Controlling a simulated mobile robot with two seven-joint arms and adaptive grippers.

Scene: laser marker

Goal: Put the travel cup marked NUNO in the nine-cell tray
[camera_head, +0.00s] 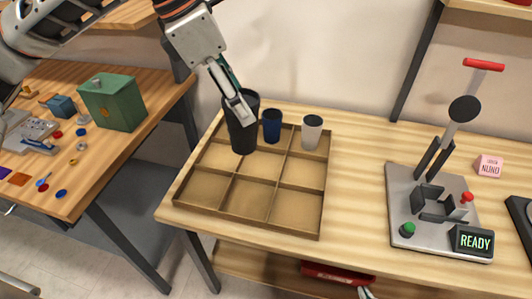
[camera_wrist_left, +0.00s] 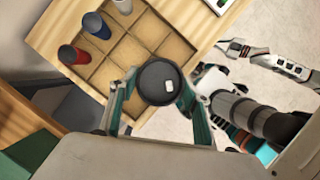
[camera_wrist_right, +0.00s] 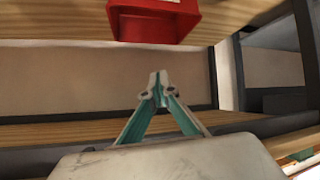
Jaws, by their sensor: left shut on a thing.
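A tall dark travel cup (camera_head: 243,135) is held upright in my left gripper (camera_head: 238,106), over the left part of the wooden nine-cell tray (camera_head: 322,190). In the left wrist view its round dark lid (camera_wrist_left: 158,80) sits between the two fingers. No marking on the cup is readable. The tray's back row holds a blue cup (camera_head: 271,124), a white cup (camera_head: 311,132) and a red cup (camera_wrist_left: 72,54), which the held cup hides in the head view. The other cells look empty. My right gripper (camera_wrist_right: 158,88) is below the tabletop, its tips together and empty.
A marking machine (camera_head: 435,205) with a red-handled lever and a READY display stands at the right. A pink card (camera_head: 489,166) reading NUNO is behind it. A red bin (camera_wrist_right: 155,20) is close to my right gripper. A side table with a green box (camera_head: 114,102) is left.

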